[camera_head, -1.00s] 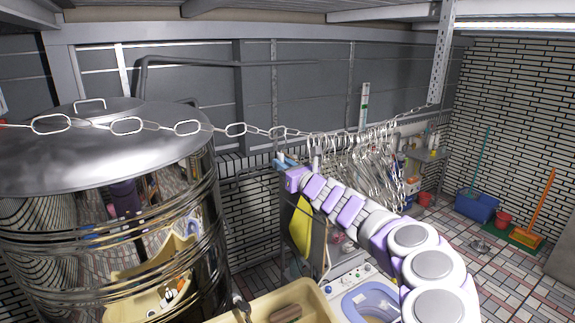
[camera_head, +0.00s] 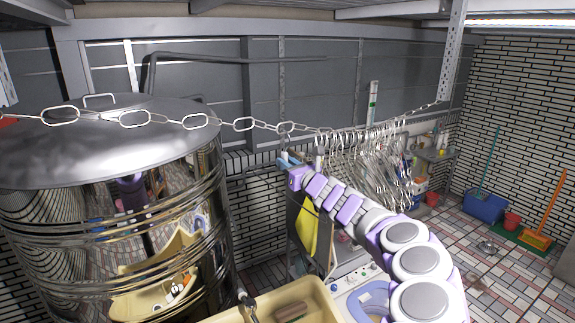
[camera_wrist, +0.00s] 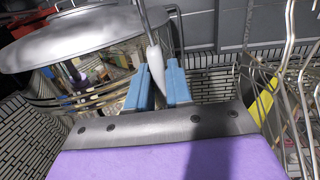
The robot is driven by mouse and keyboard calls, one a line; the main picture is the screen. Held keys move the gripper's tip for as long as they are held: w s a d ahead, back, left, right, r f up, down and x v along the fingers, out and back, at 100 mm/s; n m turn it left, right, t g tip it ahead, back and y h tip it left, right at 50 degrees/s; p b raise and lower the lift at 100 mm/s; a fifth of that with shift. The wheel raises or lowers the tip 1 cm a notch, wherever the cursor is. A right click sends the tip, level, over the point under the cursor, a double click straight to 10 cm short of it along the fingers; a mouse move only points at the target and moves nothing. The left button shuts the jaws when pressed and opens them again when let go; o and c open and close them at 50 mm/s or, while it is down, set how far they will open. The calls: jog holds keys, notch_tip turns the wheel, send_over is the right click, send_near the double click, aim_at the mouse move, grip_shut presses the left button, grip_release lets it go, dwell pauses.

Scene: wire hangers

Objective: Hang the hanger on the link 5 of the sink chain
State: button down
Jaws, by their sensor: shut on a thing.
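The sink chain (camera_head: 243,124) runs across the head view from the left, over the metal tank, to a bracket at the upper right. My gripper (camera_head: 289,160) is just below the chain, left of the bunch of hangers. The hanger's lower part is mostly hidden.
Several wire hangers (camera_head: 365,165) hang close together just right of my gripper. A large shiny tank (camera_head: 110,150) with a lid stands left. A cream sink (camera_head: 325,303) and a washing machine (camera_head: 372,300) are below. Free air lies under the chain between tank and hangers.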

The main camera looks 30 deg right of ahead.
jog(key=shift+d, duration=0.3)
jog(key=c, duration=1)
grip_release()
jog(key=shift+a, duration=0.1)
jog(key=shift+o, duration=0.3)
jog(key=s+b, duration=0.1)
jog(key=s, duration=0.4)
jog(key=s+f+b, duration=0.1)
jog(key=s, duration=0.5)
jog(key=s+b, duration=0.2)
jog(key=s, duration=0.4)
jog(key=shift+s+d+f, duration=0.1)
jog(key=shift+d+f, duration=0.2)
jog(key=shift+f, duration=0.05)
jog(key=shift+a, duration=0.1)
